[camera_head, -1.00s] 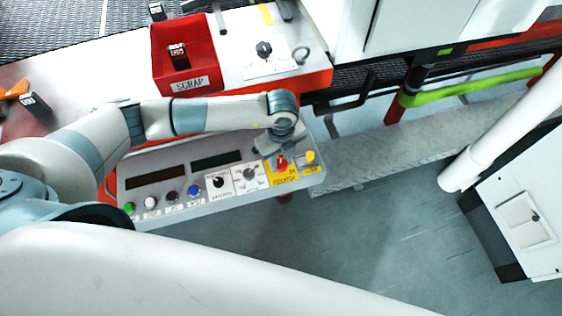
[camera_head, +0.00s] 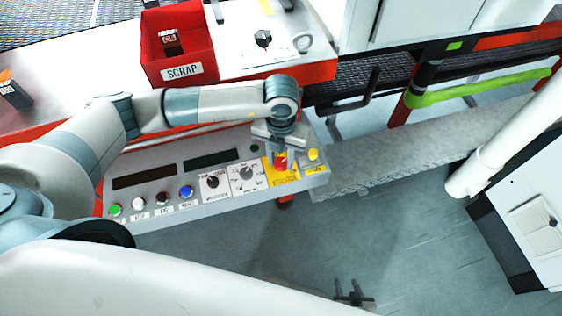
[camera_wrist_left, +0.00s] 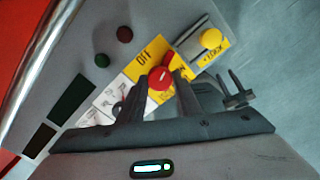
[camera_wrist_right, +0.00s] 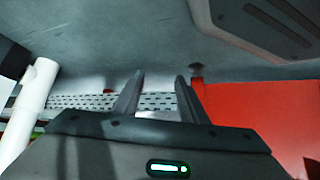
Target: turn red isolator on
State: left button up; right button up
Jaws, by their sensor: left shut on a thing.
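The red isolator knob (camera_head: 281,161) sits on a yellow plate (camera_head: 286,180) at the right end of the grey control panel. My left gripper (camera_head: 283,150) is over it, fingers pointing down. In the left wrist view the red knob (camera_wrist_left: 161,78) is between the two fingertips, and the gripper is shut on it. Its red handle points toward the upper right there, and "Off" (camera_wrist_left: 144,55) is printed to its upper left. The fingers hide part of the plate. My right gripper (camera_head: 353,292) hangs empty over the floor at the bottom; its fingers (camera_wrist_right: 158,82) are apart.
A yellow button (camera_head: 313,155) sits right of the knob. Selector dials (camera_head: 246,174) and coloured buttons (camera_head: 162,197) lie to the left on the panel. A red scrap bin (camera_head: 180,50) stands behind. The floor in front is clear.

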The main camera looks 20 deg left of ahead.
pick_arm(q)
jog(key=m+b, duration=0.3)
jog(key=b, duration=0.1)
jog(key=shift+f+m, duration=0.1)
jog(key=shift+m, duration=0.7)
pick_arm(e)
jog(key=s+d+f+g+h, duration=0.1)
jog(key=s+d+f+g, duration=0.3)
jog(key=d, duration=0.1)
jog(key=shift+s+f, duration=0.15)
jog(key=shift+f, duration=0.15)
jog(key=shift+d, duration=0.1)
pick_arm(q)
jog(key=o, duration=1.1)
jog(key=shift+c, duration=0.2)
jog(key=shift+r, duration=0.25)
pick_arm(e)
jog(key=shift+r, duration=0.15)
